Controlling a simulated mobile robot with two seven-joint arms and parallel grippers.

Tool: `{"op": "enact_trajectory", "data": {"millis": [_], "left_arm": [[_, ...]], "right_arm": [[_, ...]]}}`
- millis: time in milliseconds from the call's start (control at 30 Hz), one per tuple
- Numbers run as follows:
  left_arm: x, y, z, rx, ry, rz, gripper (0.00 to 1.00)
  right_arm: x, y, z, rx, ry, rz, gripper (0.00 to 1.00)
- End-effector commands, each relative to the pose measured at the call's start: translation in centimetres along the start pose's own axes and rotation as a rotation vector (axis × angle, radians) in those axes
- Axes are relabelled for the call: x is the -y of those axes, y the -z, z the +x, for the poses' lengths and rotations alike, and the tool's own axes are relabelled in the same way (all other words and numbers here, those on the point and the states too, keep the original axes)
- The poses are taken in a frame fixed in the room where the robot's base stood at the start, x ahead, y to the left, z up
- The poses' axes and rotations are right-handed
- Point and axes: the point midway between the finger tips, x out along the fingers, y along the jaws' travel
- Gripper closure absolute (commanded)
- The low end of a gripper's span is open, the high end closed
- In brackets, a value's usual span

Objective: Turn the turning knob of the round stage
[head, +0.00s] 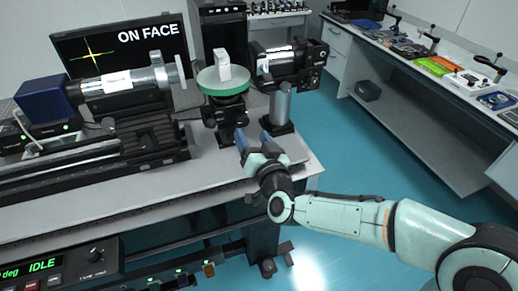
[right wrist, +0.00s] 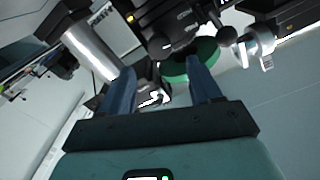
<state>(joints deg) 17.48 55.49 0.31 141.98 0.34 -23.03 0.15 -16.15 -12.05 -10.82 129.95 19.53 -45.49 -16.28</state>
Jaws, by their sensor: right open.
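The round stage has a green disc top (head: 222,82) on a dark body (head: 226,112), at the front middle of the optical table. A white block (head: 222,64) stands on the disc. I cannot clearly pick out the turning knob among the dark parts below the disc. My right gripper (head: 253,140) is open and empty, just in front of the stage body and slightly to its right, lower than the disc. In the right wrist view, the green disc (right wrist: 203,50) shows beyond the fingers, more behind the right one. My left gripper is not in view.
A camera-like device (head: 290,66) on a silver post (head: 281,104) stands right of the stage. A silver tube instrument (head: 125,80) lies on the left, before a screen (head: 120,45) reading "ON FACE". A control box (head: 62,272) reads "IDLE". Open floor lies to the right.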

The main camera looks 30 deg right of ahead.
Motion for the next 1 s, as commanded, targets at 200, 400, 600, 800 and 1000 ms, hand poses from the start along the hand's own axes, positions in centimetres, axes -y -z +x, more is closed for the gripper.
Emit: {"op": "enact_trajectory", "data": {"millis": [200, 400, 600, 800, 1000], "left_arm": [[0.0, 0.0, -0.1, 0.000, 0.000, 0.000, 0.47], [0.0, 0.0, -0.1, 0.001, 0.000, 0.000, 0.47], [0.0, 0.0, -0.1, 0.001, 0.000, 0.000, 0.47], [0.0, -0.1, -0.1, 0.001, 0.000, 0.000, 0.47], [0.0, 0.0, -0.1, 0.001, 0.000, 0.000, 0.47]], "right_arm": [[0.0, 0.1, -3.5, -0.002, 0.000, 0.000, 0.37], [0.0, 0.0, -4.5, 0.000, 0.000, -0.001, 0.37], [0.0, 0.0, -4.5, 0.000, 0.000, -0.001, 0.37], [0.0, 0.0, -4.5, 0.000, 0.000, -0.001, 0.37], [0.0, 0.0, -4.5, 0.000, 0.000, -0.001, 0.37]]}}
